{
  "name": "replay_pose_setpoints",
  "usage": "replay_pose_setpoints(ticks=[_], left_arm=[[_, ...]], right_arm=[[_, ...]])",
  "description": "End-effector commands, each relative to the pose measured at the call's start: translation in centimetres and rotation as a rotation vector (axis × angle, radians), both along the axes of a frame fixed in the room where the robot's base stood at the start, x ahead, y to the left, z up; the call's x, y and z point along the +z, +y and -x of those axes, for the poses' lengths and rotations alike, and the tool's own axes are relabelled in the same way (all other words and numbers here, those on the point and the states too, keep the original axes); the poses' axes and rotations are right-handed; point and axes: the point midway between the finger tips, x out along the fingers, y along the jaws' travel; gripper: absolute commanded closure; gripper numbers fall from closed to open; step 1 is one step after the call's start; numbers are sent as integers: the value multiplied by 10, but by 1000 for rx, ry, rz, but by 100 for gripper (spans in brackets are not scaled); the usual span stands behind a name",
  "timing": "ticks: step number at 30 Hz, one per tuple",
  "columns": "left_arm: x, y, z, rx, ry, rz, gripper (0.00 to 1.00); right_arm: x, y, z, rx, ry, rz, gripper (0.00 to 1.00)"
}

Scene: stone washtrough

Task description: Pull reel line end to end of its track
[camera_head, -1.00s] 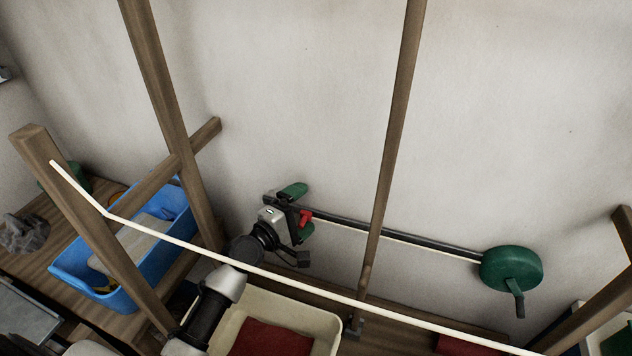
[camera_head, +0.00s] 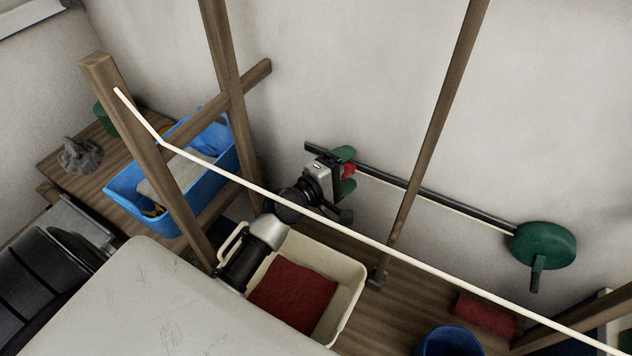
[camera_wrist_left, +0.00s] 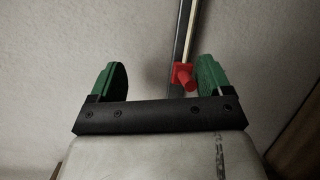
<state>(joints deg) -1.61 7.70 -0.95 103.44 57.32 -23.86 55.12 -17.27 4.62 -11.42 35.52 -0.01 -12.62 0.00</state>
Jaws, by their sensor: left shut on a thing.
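A dark rail, the track (camera_head: 440,196), runs along the wall from upper left down to a green round reel (camera_head: 543,245) with a crank at its right end. A thin pale reel line (camera_head: 455,208) runs along the rail to a red end piece (camera_head: 349,171), a short way in from the rail's left end. In the left wrist view the red end piece (camera_wrist_left: 183,76) sits by the right finger of my left gripper (camera_wrist_left: 160,78). My right gripper is not in view.
A pale cord (camera_head: 400,240) crosses in front of my left arm between wooden posts. A thin wooden pole (camera_head: 437,130) stands before the rail. Below are a blue tub (camera_head: 125,190), a cream basin (camera_head: 350,290) with red cloth and a blue bucket (camera_head: 450,341).

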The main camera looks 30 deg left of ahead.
Motion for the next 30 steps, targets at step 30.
replay_pose_setpoints(ticks=[30], left_arm=[[-1, 28, 67, 2, -12, -3, 60]], right_arm=[[-9, 1, -1, 0, -2, -1, 60]])
